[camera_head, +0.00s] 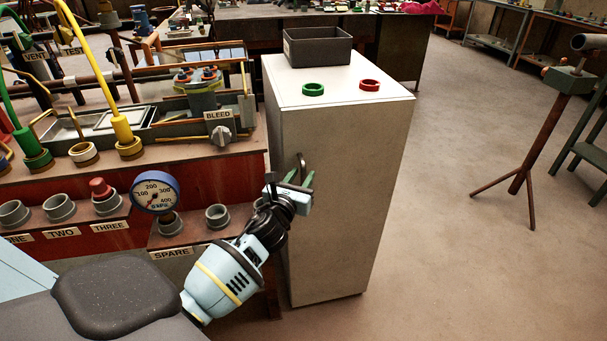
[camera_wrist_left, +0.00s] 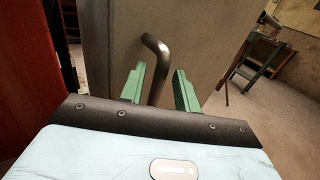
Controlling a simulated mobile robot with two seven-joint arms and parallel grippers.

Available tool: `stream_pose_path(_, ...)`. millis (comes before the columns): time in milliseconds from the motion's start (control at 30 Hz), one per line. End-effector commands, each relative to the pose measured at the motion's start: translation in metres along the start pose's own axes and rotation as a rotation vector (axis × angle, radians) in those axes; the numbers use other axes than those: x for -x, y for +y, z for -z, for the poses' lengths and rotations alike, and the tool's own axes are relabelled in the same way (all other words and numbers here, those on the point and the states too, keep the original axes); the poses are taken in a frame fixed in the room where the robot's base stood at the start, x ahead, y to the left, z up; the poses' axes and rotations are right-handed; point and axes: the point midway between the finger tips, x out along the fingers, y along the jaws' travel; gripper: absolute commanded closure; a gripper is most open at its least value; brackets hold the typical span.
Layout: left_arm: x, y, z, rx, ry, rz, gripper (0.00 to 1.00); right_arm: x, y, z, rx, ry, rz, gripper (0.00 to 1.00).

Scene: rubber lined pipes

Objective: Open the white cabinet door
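The white cabinet (camera_head: 355,170) stands right of the workbench, and its door looks shut. A bent metal bar handle (camera_head: 301,162) sticks out near the left edge of its front. My left gripper (camera_head: 299,178) is at the handle. In the left wrist view the handle (camera_wrist_left: 156,66) rises between the two green fingers of the left gripper (camera_wrist_left: 159,86). The fingers are apart, with a visible gap on the right of the bar; I cannot tell whether the left finger touches it. The lower part of the handle is hidden behind the gripper body. My right gripper is not in view.
A dark bin (camera_head: 318,47), a green ring (camera_head: 313,89) and a red ring (camera_head: 369,85) are on the cabinet top. The workbench with a pressure gauge (camera_head: 155,192) stands close on the left. The floor (camera_head: 450,200) right of the cabinet is clear up to a pipe stand (camera_head: 541,140).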

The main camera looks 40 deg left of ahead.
Motion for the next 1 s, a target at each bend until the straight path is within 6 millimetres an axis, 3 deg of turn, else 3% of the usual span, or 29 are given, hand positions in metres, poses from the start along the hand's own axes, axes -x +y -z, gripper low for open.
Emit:
stream_pose_path(200,-0.017,0.0,0.001,0.0,0.001,-0.001,0.68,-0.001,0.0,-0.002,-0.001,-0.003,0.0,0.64)
stream_pose_path(500,-0.019,0.0,0.0,0.0,0.001,0.0,0.68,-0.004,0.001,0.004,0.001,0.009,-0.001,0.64)
stream_pose_path(767,-0.019,0.0,0.0,0.0,0.001,0.0,1.0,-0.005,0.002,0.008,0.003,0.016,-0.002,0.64)
stream_pose_path(1000,-0.018,0.0,0.001,0.001,0.001,0.0,1.0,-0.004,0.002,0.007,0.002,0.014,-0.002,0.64)
